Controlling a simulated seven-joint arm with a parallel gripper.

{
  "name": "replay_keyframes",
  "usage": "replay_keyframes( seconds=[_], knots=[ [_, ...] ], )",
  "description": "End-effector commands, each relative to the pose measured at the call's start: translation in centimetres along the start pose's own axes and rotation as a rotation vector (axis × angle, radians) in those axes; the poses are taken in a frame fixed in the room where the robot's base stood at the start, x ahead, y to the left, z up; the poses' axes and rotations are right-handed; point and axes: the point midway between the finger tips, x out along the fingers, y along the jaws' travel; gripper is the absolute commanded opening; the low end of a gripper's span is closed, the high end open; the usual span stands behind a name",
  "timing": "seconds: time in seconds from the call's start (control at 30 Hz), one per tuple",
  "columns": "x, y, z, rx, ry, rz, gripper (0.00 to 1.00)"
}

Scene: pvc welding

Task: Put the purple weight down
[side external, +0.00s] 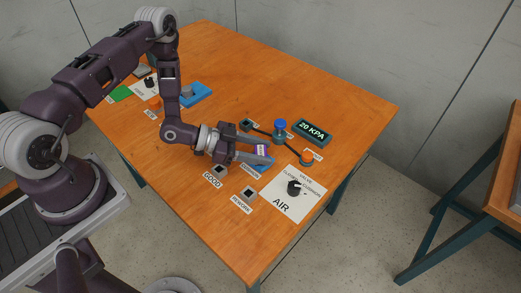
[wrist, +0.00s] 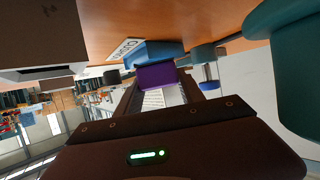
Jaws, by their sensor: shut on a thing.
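The purple weight (side external: 262,149) is held between the fingers of my gripper (side external: 255,154), low over the front right part of the table. It also shows in the wrist view as a purple block (wrist: 157,77) between the two fingers. A blue block or holder (side external: 263,167) sits on the table just under and beside the fingers. It shows behind the weight in the wrist view (wrist: 145,52). I cannot tell whether the weight touches it. The fingers hide part of the weight and of the blue holder.
Near my gripper are a dark post marked GOOD (side external: 219,170), one marked REWORK (side external: 249,193), and the AIR panel (side external: 305,199) with its black knob. A 20 KPA display (side external: 312,132), blue-topped fitting (side external: 280,128) and orange-topped fitting (side external: 307,158) stand behind. The table's far right is clear.

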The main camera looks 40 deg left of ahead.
Motion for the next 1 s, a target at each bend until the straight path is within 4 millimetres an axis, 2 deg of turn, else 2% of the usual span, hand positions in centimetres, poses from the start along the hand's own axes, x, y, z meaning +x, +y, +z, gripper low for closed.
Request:
replay_keyframes(
  seconds=[0.07,0.1,0.2,0.5,0.57,0.9,1.0],
  knots=[
    [0.1,0.0,0.2,0.0,0.002,0.0,0.0],
    [0.1,0.0,0.2,0.0,0.0,0.0,0.51],
    [0.1,0.0,0.2,0.0,0.0,0.0,0.67],
    [0.0,0.0,0.0,0.0,0.0,0.0,0.67],
    [-0.5,-0.1,-0.1,-0.001,-0.001,-0.002,0.67],
    [-9.2,-0.1,-0.1,-0.004,-0.001,-0.006,0.67],
    [-10.9,-0.1,-0.1,-0.001,-0.001,-0.003,0.67]
  ],
)
